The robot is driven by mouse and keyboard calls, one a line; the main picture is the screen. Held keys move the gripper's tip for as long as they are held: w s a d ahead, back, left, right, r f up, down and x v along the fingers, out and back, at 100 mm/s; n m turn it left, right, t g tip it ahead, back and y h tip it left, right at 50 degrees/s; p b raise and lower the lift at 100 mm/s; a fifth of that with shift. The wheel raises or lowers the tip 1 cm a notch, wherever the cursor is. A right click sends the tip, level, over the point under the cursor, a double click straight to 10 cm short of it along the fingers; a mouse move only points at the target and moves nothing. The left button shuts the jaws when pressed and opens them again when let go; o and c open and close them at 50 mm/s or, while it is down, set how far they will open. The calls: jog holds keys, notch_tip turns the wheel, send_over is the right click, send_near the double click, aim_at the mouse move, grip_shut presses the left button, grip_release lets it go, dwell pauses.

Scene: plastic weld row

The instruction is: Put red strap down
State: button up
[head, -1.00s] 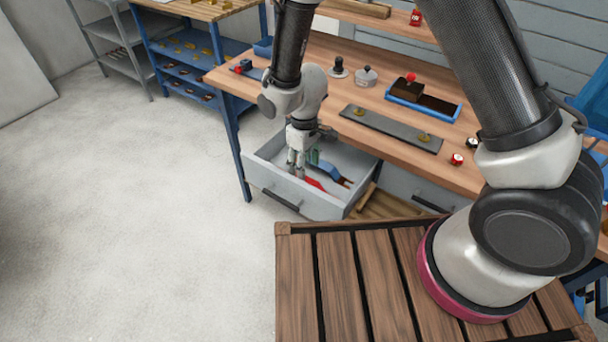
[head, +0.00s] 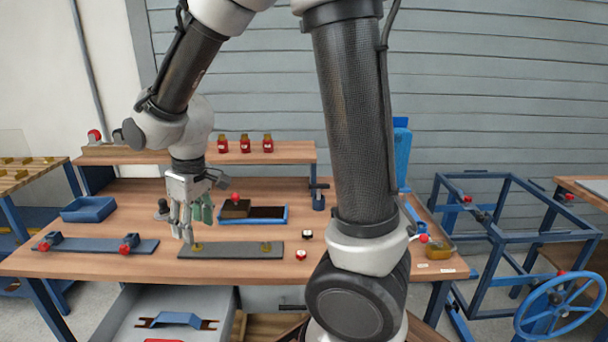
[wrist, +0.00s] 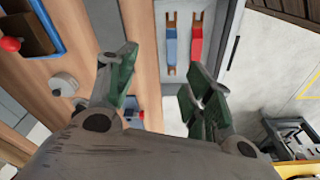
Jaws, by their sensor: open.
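The red strap (wrist: 196,42) lies in the open grey drawer (wrist: 178,98), beside the blue strap (wrist: 170,45) and roughly parallel to it. In the head view only a sliver of the red strap (head: 163,340) shows at the bottom edge, in front of the blue strap (head: 175,319).
The workbench (head: 90,265) holds a dark plate with brass knobs (head: 232,251), another plate with red-and-blue clamps (head: 95,246), and a blue tray (head: 268,213). A blue bin (head: 88,209) stands at the back left. A blue frame with a handwheel (head: 560,305) stands at right.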

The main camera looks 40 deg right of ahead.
jog(key=s+d+r+m+t, duration=0.1)
jog(key=s+d+r+m, duration=0.2)
jog(key=s+d+r, duration=0.3)
jog(key=s+d+r+m+t, duration=0.1)
jog(key=s+d+r+m, duration=0.2)
jog(key=s+d+r, duration=0.4)
jog(key=s+d, duration=0.4)
jog(key=d, duration=0.1)
jog(key=shift+s+t+h, duration=0.35)
jog(key=shift+t+h, duration=0.05)
jog(key=shift+d, duration=0.1)
